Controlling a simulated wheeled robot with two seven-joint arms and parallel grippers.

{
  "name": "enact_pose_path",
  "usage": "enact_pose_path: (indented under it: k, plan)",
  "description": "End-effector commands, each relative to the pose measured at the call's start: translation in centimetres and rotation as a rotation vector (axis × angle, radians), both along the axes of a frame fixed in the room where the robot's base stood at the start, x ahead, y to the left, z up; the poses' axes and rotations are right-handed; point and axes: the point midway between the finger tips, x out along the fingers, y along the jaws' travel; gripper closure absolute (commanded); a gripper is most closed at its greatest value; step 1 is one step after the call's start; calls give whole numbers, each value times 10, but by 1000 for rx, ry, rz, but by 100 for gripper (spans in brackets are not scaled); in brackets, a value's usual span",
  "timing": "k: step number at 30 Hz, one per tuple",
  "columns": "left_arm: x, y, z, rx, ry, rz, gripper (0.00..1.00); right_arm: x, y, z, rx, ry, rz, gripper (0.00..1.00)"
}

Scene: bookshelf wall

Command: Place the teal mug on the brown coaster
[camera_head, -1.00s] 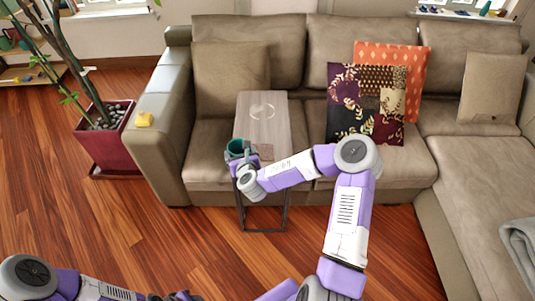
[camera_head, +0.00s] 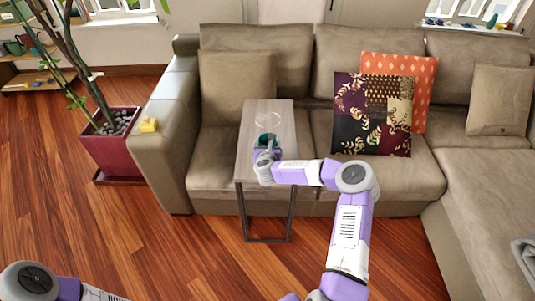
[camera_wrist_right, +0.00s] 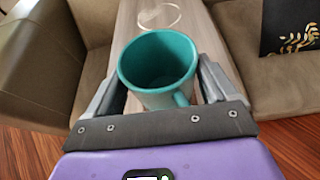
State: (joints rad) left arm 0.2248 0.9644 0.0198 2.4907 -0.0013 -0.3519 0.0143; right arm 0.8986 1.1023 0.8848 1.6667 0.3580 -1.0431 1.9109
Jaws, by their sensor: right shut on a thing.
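The teal mug (camera_head: 267,139) is upright over the small wooden side table (camera_head: 250,173), with its open rim facing up. My right gripper (camera_head: 265,149) is shut on it. In the right wrist view the mug (camera_wrist_right: 158,68) sits between the two fingers of the gripper (camera_wrist_right: 160,88), its handle toward the wrist. I cannot tell whether the mug touches anything below.
A pale ring mark (camera_head: 268,121) is on the bare far part of the tabletop. The grey-brown sofa (camera_head: 215,174) surrounds the table's back and sides. Patterned cushions (camera_head: 373,115) lie to the right. A red planter (camera_head: 112,152) stands at the left.

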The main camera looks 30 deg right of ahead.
Motion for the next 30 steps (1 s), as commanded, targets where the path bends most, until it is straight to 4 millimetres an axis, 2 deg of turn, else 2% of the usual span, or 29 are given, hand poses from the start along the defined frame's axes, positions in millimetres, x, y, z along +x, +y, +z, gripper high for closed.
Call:
enact_pose_path:
  k: [3,5,17,18,20,30]
  plan:
    - [0,0,-9,0,0,0,57,0,0,-21,1,0,0,57]
    - [0,0,-11,0,0,0,57,0,0,-28,1,0,0,57]
    - [0,0,-15,0,0,0,57,0,0,-32,-1,-2,0,57]
    - [0,0,-14,0,0,0,57,0,0,-33,0,0,0,10]
    - [0,0,-13,0,0,0,57,0,0,-32,1,1,0,1]
    - [0,0,-9,0,0,0,57,0,0,-27,1,1,0,0]
